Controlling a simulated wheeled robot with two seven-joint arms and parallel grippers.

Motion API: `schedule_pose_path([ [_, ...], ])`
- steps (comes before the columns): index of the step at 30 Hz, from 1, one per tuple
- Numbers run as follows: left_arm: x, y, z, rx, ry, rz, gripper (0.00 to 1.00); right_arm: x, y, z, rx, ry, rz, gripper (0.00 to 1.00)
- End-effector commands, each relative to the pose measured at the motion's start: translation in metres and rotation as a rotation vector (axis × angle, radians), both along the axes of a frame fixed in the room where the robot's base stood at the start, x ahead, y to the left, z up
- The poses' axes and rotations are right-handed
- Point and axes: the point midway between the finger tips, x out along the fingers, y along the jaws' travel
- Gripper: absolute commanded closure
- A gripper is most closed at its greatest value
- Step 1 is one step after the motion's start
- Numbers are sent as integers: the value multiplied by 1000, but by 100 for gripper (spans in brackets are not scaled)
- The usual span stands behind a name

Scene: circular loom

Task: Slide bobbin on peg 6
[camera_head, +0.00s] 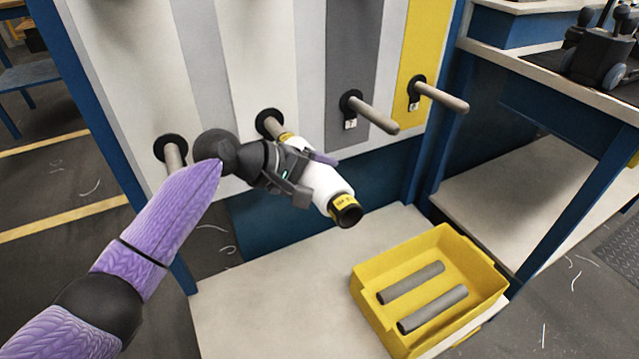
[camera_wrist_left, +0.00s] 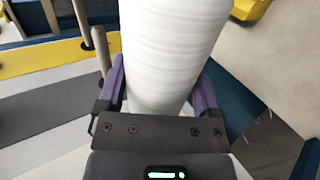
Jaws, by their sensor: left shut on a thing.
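My left gripper (camera_head: 302,174) is shut around a white bobbin (camera_head: 327,182) with a black end and a yellow label at its near end. In the head view the bobbin's far end, also yellow, meets or overlaps the tip of a grey peg (camera_head: 270,124) on the panel. I cannot tell how far the peg is inside it. In the left wrist view the bobbin (camera_wrist_left: 172,50) fills the middle between the purple fingers. Other pegs stick out at left (camera_head: 174,153), to the right (camera_head: 376,115) and on the yellow stripe (camera_head: 443,97). Peg numbers are too small to read.
A yellow bin (camera_head: 365,299) with two grey rods (camera_head: 432,309) sits on the pale lower shelf (camera_head: 240,318). A blue-framed table (camera_head: 530,72) stands at the right. Neighbouring pegs jut out on both sides of the bobbin.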

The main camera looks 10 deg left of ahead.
Motion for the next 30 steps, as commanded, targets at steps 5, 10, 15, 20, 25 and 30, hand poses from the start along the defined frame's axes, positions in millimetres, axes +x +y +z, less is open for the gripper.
schedule_pose_path([
  [5, 8, 5, -3, -1, 0, 1, 100, -3, 0, -8, 0, 9, 0, 24],
  [10, 15, 9, -4, -1, 0, -1, 100, -6, 0, -14, 0, 15, 0, 24],
  [15, 18, 12, -2, -2, -1, -1, 100, -7, 0, -16, 0, 18, 0, 24],
  [20, 18, 12, -1, -2, -1, -1, 100, -7, 0, -16, 0, 19, 0, 24],
  [25, 18, 12, -1, -2, -1, -1, 100, -7, 0, -16, 0, 18, 0, 24],
  [30, 24, 16, -5, 0, 1, 1, 100, -10, 0, -22, 0, 27, 0, 24],
])
